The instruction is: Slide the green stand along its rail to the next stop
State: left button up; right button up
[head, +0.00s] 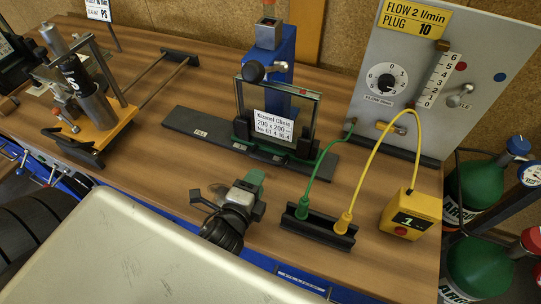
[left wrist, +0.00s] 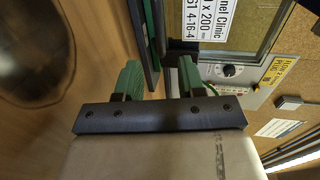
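A glass pane in an upright frame (head: 277,86), edged dull green, stands in dark clamps (head: 305,148) on a long dark rail (head: 190,127). A white label (head: 274,126) hangs on the pane and also shows sideways in the left wrist view (left wrist: 199,20). My left gripper (head: 250,186) is in front of the rail, apart from the stand. Its two green fingers (left wrist: 158,80) are apart with nothing between them. My right gripper is not in view.
A blue stand (head: 270,60) is close behind the frame. To the right are a green cable (head: 318,168), a black holder (head: 317,227), a yellow box (head: 411,213) and a grey panel (head: 400,60). The table front left of my gripper is bare.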

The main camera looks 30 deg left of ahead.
aim_at(269, 160)
pick_arm(q)
jog(key=p+x, duration=0.1)
jog(key=x, duration=0.7)
jog(key=shift+w+f, duration=0.1)
jog(key=shift+w, duration=0.3)
grip_shut()
